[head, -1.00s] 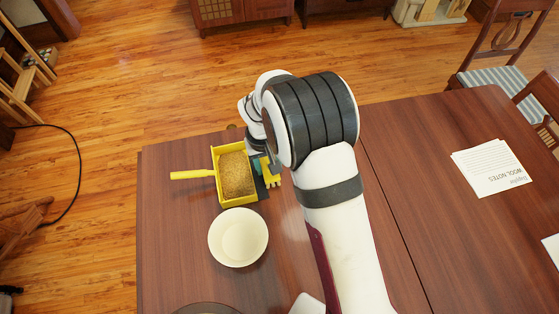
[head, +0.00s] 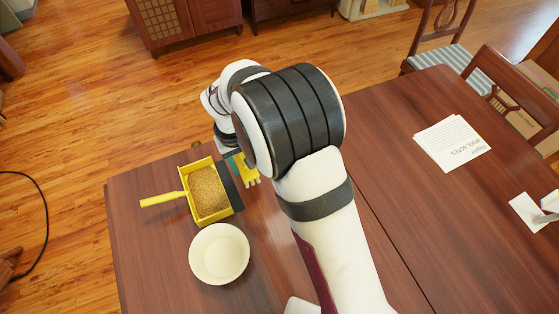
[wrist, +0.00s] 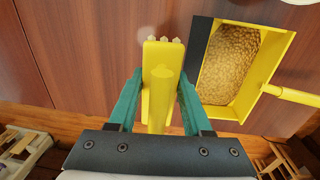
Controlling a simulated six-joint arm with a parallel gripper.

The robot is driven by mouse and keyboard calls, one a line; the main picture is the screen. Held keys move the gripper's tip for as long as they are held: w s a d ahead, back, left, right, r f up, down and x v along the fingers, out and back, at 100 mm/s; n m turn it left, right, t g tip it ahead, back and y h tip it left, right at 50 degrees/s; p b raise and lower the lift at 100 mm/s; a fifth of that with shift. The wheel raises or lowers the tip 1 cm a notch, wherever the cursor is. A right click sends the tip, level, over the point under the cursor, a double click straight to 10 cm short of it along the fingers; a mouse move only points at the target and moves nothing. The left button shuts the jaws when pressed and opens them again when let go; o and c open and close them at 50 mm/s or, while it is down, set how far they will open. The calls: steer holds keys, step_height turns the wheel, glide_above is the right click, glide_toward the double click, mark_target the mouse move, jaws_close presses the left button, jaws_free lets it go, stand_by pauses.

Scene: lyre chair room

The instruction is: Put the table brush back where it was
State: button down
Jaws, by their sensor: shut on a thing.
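My gripper (wrist: 160,88) has teal fingers and is shut on the yellow table brush (wrist: 160,75), one finger on each side of it. Pale bristle tufts show at the brush's far end in the wrist view. In the head view, my gripper (head: 237,164) is partly hidden behind my arm, and part of the brush (head: 251,177) shows beside the dustpan's dark lip. The yellow dustpan (head: 230,218) lies on the table, full of tan grains, its handle pointing left. It also shows in the wrist view (wrist: 285,65). I cannot tell whether the brush touches the table.
A cream bowl (head: 219,254) stands in front of the dustpan on the wooden table (head: 150,260). A printed sheet (head: 451,143) and folded white paper (head: 530,210) lie at right. Chairs (head: 450,60) stand beyond. The table's far-left edge is close to the dustpan.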

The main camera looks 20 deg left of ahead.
steer(key=w+d+r, duration=0.2)
steer(key=d, duration=0.8)
steer(key=w+d+r, duration=0.2)
steer(key=d, duration=0.9)
steer(key=w+d+r, duration=0.2)
steer(key=w+d, duration=0.1)
steer(key=d, duration=0.7)
steer(key=a+f, duration=0.2)
steer(key=a, duration=0.1)
steer(key=w+a+f, duration=0.1)
steer(key=a+f, duration=0.1)
steer(key=a, duration=0.2)
steer(key=w+a+f, duration=0.1)
steer(key=a+f, duration=0.1)
steer(key=a, duration=0.1)
steer(key=shift+w+a+f, duration=0.15)
steer(key=shift+w+f, duration=0.05)
steer(key=shift+f, duration=0.2)
step_height(320, 180, down, 4)
steer(key=shift+a+f, duration=0.1)
steer(key=shift+a, duration=0.05)
steer(key=shift+f, duration=0.1)
steer(key=shift+c, duration=1.7)
jaws_free()
